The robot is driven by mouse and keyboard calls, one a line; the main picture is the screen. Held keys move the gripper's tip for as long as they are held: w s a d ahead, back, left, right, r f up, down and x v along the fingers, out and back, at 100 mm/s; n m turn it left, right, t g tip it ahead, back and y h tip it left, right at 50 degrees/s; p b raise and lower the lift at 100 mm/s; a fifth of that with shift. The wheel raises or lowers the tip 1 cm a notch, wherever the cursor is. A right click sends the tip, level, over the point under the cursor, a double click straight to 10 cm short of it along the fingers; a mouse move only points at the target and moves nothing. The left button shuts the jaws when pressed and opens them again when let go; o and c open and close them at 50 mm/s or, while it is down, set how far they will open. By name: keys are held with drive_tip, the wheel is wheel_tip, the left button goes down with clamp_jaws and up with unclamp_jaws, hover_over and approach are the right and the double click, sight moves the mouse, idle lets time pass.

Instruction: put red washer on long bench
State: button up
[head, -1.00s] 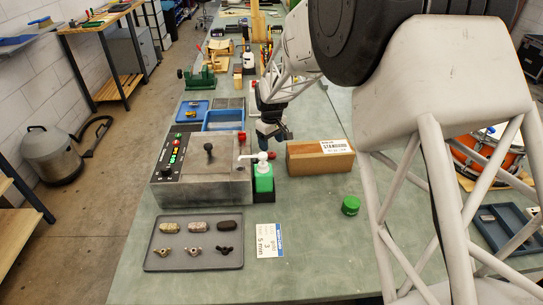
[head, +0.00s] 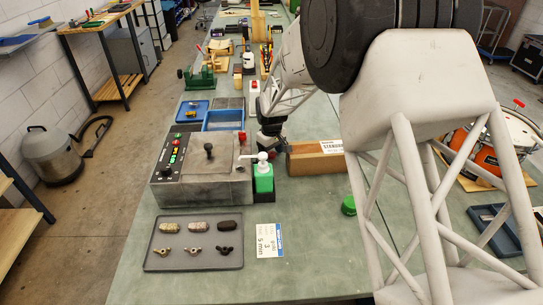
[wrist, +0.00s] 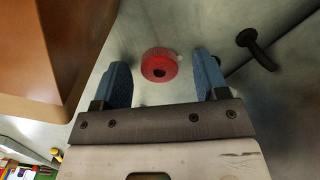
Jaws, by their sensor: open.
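The red washer (wrist: 158,62) is a thick ring with a dark hole. In the wrist view it lies on the grey-green surface, framed between the tips of my two blue fingers, with a gap on each side. My gripper (wrist: 162,76) is open and empty, facing down over it. In the head view my gripper (head: 271,143) is behind the green bottle, left of the wooden block; the washer is hidden there. The long bench (head: 305,225) is the grey-green top running away from me.
The wooden block (head: 318,163) is close beside my gripper. The grey machine (head: 205,185) and green bottle (head: 263,180) stand to the left and front. A tray of small parts (head: 194,258), a card (head: 269,240) and a green cap (head: 348,206) lie nearer. The front middle is clear.

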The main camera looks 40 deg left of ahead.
sight(272, 154)
drive_tip(key=shift+c, duration=0.5)
drive_tip(key=c, duration=1)
wheel_tip(272, 154, up, 10)
idle(0.9)
